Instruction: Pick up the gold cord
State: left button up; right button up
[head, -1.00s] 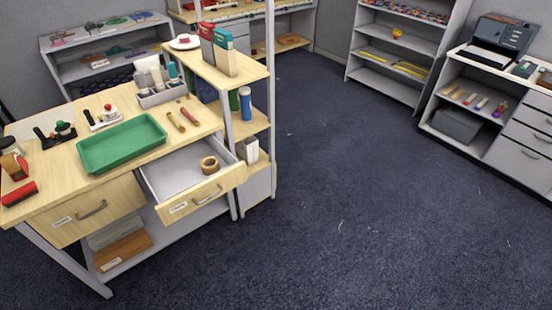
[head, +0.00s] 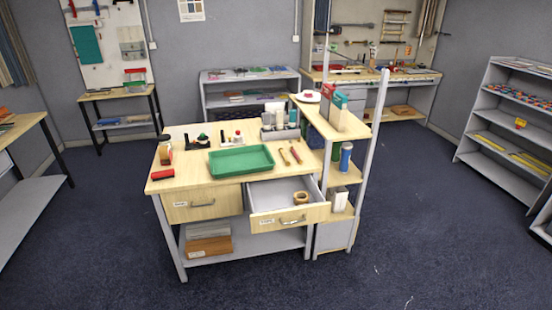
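I cannot make out anything that is surely the gold cord. A small tan-gold ring-shaped roll (head: 301,197) lies in the open right drawer (head: 268,198) of the wooden workbench; whether it is cord or tape I cannot tell. A small yellow item (head: 520,123) sits on the grey shelf unit at the right, too small to identify. Neither of my grippers is in view.
The workbench (head: 170,184) carries a green tray (head: 240,174), a grey caddy (head: 280,134) and small tools. A grey shelf unit (head: 478,142) stands right, a side table (head: 20,200) left. Dark carpet (head: 420,230) is clear right of the bench.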

aim_at(288, 163)
jog(key=u, duration=0.75)
jog(key=i, duration=1.1)
jog(key=u, duration=0.45)
jog(key=i, duration=1)
jog(key=z, duration=0.3)
